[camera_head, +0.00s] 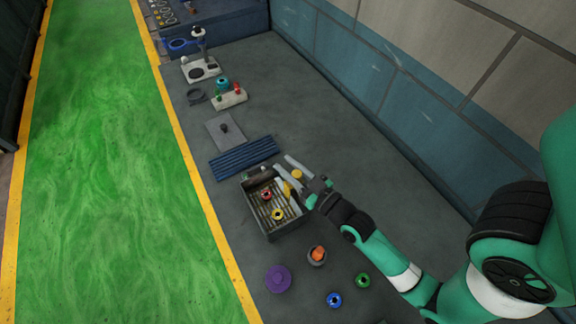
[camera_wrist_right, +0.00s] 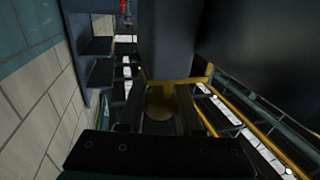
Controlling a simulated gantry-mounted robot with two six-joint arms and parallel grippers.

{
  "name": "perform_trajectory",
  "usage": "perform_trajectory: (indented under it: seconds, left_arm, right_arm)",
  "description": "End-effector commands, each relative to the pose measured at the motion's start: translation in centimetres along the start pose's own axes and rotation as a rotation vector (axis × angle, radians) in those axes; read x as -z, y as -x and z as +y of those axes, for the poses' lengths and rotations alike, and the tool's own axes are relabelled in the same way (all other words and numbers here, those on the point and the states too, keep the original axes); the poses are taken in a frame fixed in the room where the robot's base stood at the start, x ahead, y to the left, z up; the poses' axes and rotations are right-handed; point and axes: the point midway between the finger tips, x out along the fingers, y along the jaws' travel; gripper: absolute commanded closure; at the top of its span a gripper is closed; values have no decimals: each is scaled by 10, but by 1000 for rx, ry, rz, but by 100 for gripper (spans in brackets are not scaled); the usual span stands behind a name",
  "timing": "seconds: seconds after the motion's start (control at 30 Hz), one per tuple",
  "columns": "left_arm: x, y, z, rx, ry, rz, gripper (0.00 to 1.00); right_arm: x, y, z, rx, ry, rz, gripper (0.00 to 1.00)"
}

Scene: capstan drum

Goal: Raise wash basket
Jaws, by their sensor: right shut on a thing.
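The wash basket (camera_head: 264,214) has a slatted floor and sits inside a dark open box (camera_head: 284,234) on the bench. A red ring (camera_head: 266,194) and a yellow ring (camera_head: 278,214) lie in it. My right gripper (camera_head: 291,186) is at the box's right side. Its two pale fingers are shut on a yellow knob (camera_head: 296,174). The knob also shows between the fingers in the right wrist view (camera_wrist_right: 162,103). How the knob joins the basket is hidden. My left gripper is in neither view.
A blue ribbed mat (camera_head: 244,151) lies just behind the box. A purple disc (camera_head: 278,279), an orange-topped part (camera_head: 317,255) and blue and green rings (camera_head: 334,299) lie in front. A wall (camera_head: 400,95) bounds the right side.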

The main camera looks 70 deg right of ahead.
Motion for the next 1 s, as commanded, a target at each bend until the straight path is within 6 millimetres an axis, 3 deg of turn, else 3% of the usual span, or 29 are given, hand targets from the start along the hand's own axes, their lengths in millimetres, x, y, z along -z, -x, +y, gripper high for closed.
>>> perform_trajectory:
  seconds: [0.17,0.43,0.77,0.8,0.93,1.0]
  left_arm:
    - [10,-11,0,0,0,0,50]
    - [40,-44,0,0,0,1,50]
    - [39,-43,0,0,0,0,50]
    - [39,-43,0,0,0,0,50]
    - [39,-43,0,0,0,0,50]
    - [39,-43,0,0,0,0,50]
  right_arm:
    - [16,0,0,0,0,3,100]
    - [63,0,0,0,0,4,100]
    - [66,0,0,-1,0,15,100]
    - [66,0,0,-1,0,15,63]
    - [64,0,0,0,0,10,39]
    - [63,0,0,0,0,8,36]
